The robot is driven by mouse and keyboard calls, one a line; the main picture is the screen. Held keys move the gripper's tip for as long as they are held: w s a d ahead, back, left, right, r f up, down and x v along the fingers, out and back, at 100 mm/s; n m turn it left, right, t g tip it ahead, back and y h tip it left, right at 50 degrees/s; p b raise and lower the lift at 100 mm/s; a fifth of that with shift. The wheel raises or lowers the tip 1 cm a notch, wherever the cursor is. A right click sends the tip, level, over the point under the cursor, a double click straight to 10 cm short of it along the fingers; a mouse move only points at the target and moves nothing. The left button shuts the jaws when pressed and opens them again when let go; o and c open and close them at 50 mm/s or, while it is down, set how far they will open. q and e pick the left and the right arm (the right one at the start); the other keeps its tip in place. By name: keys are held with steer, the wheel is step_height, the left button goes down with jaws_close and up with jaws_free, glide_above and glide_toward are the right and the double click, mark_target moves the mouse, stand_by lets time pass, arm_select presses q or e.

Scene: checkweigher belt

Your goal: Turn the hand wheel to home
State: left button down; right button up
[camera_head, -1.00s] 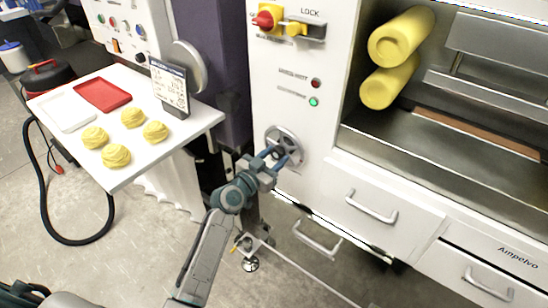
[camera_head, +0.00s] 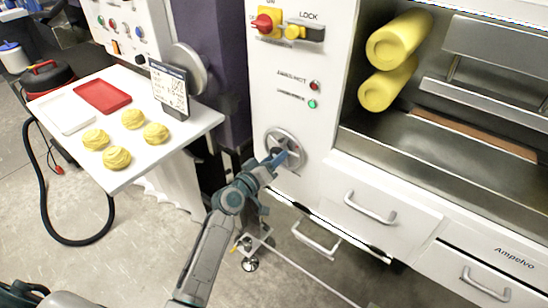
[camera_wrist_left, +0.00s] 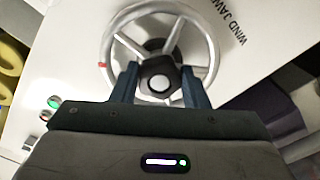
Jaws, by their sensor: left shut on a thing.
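The hand wheel (camera_head: 285,147) is a grey spoked wheel on the white front panel of the machine. In the left wrist view the hand wheel (camera_wrist_left: 197,32) shows its rim, its spokes and a dark hub with a white centre (camera_wrist_left: 159,83). A small red mark (camera_wrist_left: 102,65) sits on the rim at the left. My left gripper (camera_head: 279,156) is at the wheel's middle. In the left wrist view the two blue fingers of the left gripper (camera_wrist_left: 160,86) are shut on the hub, one on each side. My right gripper is not in view.
Above the wheel are a red knob (camera_head: 262,23), a yellow LOCK switch (camera_head: 294,32) and two lamps. Drawer handles (camera_head: 370,207) stick out at the lower right. A white table (camera_head: 75,147) with yellow dough pieces stands at the left.

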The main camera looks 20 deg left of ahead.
arm_select(q)
steer(key=shift+d+r+n+p, duration=0.1)
steer(key=shift+n+p, duration=0.8)
steer(key=shift+n, duration=1.6)
steer(key=shift+r+n+p, duration=0.1)
steer(key=shift+n+p, duration=0.75)
steer(key=shift+n, duration=1.65)
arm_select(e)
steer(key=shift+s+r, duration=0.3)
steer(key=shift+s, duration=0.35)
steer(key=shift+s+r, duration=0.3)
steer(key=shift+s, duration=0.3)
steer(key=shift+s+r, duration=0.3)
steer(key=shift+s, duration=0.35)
arm_select(q)
steer(key=shift+f, duration=0.1)
steer(key=c, duration=0.8)
jaws_free()
steer(key=b+v, duration=0.1)
steer(key=v, duration=1)
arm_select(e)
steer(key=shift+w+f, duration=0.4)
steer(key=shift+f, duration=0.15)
